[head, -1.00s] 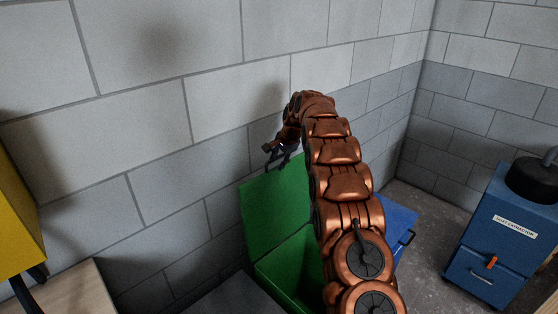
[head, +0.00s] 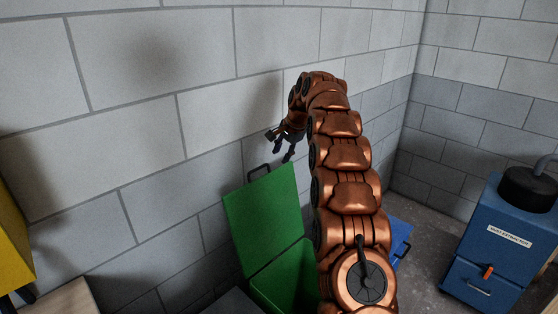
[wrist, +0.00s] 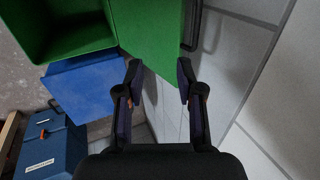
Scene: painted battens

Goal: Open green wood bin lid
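The green wood bin (head: 282,285) stands against the grey block wall, partly hidden by my arm. Its green lid (head: 262,218) is raised upright against the wall, with a dark handle (head: 258,172) at its top edge. In the wrist view the lid (wrist: 158,35) and the open, empty-looking bin (wrist: 62,25) show at the top. My gripper (head: 288,150) is above and to the right of the handle, apart from it. In the wrist view my gripper (wrist: 158,90) has its fingers spread with nothing between them.
A blue bin or lid (head: 398,240) is to the right of the green bin, mostly behind my arm. A blue dust extractor (head: 495,245) stands farther right. A yellow cabinet (head: 12,240) and a pale wooden top (head: 62,300) are at the left.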

